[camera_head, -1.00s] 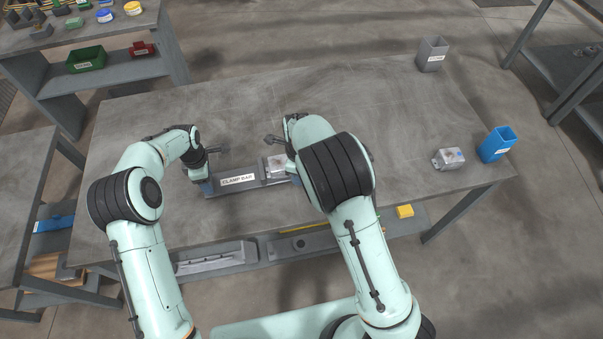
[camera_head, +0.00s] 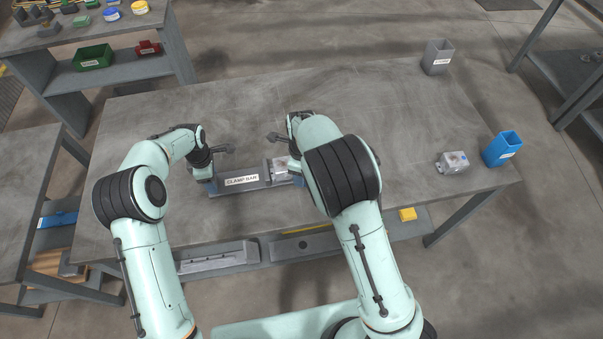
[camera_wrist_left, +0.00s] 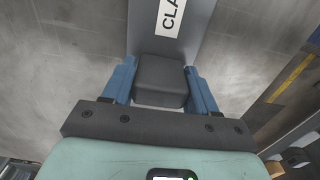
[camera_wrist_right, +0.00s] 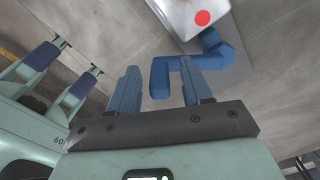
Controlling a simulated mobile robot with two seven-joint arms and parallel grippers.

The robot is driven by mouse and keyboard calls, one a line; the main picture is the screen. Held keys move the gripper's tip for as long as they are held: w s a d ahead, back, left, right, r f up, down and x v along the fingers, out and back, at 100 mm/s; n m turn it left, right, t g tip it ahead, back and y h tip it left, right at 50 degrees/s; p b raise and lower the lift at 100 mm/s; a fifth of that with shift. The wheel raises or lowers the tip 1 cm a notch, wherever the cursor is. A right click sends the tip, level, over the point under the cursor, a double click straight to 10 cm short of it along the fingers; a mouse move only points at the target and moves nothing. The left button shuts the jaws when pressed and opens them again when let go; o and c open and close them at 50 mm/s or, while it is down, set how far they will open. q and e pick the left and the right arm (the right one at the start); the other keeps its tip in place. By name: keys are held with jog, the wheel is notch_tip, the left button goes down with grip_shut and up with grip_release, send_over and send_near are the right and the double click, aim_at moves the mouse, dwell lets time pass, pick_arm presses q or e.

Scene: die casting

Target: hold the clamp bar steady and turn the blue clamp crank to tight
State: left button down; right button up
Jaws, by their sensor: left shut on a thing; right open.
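The grey clamp bar (camera_head: 228,189), labelled CLAMP BAR, lies along the near middle of the table. Its label end also shows in the left wrist view (camera_wrist_left: 143,42). My left gripper (camera_wrist_left: 160,80) is shut on the dark grey block (camera_wrist_left: 160,84) at the bar's left end. The blue clamp crank (camera_wrist_right: 222,52) shows in the right wrist view beside a pale metal part with a red dot (camera_wrist_right: 203,18). My right gripper (camera_wrist_right: 158,72) is open, with the crank's bent end just past and between its fingertips. My right arm hides most of the crank in the head view.
A grey metal casting (camera_head: 453,163), a blue bin (camera_head: 502,149) and a grey bin (camera_head: 437,57) stand on the right of the table (camera_head: 400,110). The far middle of the table is clear.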

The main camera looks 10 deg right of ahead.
pick_arm(q)
jog(key=shift+w+a, duration=0.1)
jog(key=shift+a, duration=0.1)
pick_arm(e)
notch_tip(320, 180, up, 11)
jog(key=shift+f, duration=0.1)
dwell(0.4)
pick_arm(q)
jog(key=shift+c, duration=2.4)
grip_release()
jog(key=shift+w+r, duration=0.1)
jog(key=shift+r, duration=0.15)
jog(key=shift+o, duration=1.3)
jog(key=shift+s+f, duration=0.2)
jog(key=shift+f, duration=0.1)
notch_tip(320, 180, up, 12)
jog(key=shift+r, duration=0.2)
